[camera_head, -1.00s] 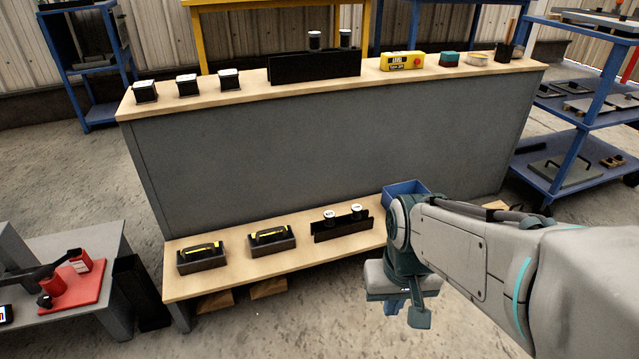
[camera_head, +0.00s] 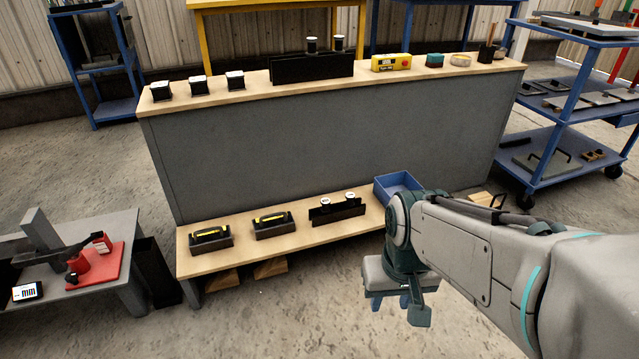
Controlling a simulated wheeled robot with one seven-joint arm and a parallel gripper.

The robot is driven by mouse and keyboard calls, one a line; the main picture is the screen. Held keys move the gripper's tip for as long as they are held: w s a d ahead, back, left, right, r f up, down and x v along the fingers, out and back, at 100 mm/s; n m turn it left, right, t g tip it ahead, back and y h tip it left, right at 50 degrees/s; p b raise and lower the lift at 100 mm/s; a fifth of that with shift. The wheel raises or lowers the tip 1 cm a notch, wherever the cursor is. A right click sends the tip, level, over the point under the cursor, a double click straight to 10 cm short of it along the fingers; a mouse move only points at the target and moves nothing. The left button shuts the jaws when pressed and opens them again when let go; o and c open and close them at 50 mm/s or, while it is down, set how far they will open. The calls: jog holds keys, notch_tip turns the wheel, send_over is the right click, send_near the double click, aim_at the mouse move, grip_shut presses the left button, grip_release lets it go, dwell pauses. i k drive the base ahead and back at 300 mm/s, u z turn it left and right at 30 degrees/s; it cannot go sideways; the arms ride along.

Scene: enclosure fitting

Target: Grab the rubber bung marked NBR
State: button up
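Two round dark pieces with white labelled tops stand in a black rack (camera_head: 325,215) on the low front shelf: a left one (camera_head: 324,203) and a right one (camera_head: 350,197). Two similar pieces, a left one (camera_head: 312,45) and a right one (camera_head: 338,43), stand at a black holder (camera_head: 300,70) on the bench top. The labels are too small to read, so I cannot tell which is marked NBR. My gripper (camera_head: 398,303) hangs in front of the low shelf's right part, apart from these pieces. Its finger opening is not clear.
Several black blocks with white tops (camera_head: 198,85) stand on the bench top, left. Two dark trays with yellow items (camera_head: 210,238) sit on the low shelf. A blue bin (camera_head: 397,184) is behind my arm. A low table (camera_head: 120,285) is at left, a blue cart (camera_head: 570,150) at right.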

aim_at(325, 209)
jog(key=u, duration=0.4)
jog(key=i, duration=1.35)
jog(key=z, duration=0.5)
